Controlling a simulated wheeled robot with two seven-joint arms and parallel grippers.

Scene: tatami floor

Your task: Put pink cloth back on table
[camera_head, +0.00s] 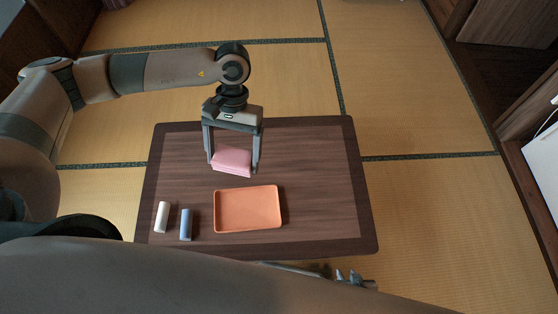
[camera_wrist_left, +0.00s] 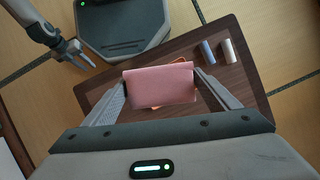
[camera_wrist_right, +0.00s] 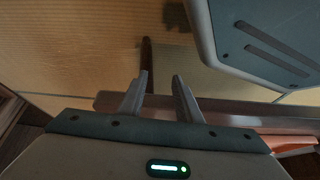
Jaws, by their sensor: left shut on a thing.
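The pink cloth (camera_head: 232,161) is folded into a flat pad. It is held between the fingers of my left gripper (camera_head: 233,166), over the back-middle of the dark wooden table (camera_head: 320,170). In the left wrist view, the cloth (camera_wrist_left: 160,84) spans the gap between the two fingers. How high it is above the table is hard to tell. My right gripper (camera_wrist_right: 161,78) is partly open with nothing between its fingers; in the head view, its tips (camera_head: 347,275) show just beyond the table's front edge.
An orange tray (camera_head: 282,212) lies at the front middle of the table. A white cylinder (camera_head: 162,217) and a blue cylinder (camera_head: 186,224) stand or lie to its left. The table's right side is clear. Tatami floor (camera_head: 430,210) surrounds it.

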